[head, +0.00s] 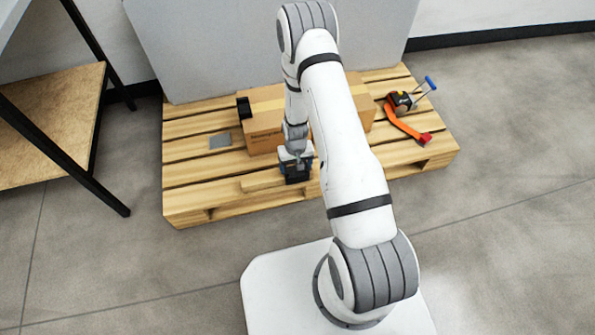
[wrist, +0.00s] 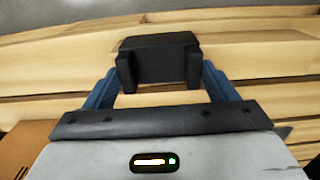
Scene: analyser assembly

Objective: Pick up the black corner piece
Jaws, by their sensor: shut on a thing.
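In the wrist view a black corner piece (wrist: 158,62) sits between the blue-sided fingers of my gripper (wrist: 160,75), which is shut on it. In the head view my gripper (head: 296,172) points down at the front part of the pallet, in front of the cardboard box. The held piece is a dark shape there, hard to tell from the fingers. I cannot tell whether it touches the planks. Another black corner piece (head: 243,107) is on the left end of the cardboard box (head: 262,138).
The wooden pallet (head: 195,180) carries the box, a flat grey plate (head: 220,140) at left, and an orange strap (head: 405,127) with a blue-handled tool (head: 430,83) at right. A grey panel (head: 220,50) stands behind. A shelf (head: 50,125) is at far left. The pallet's left front is clear.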

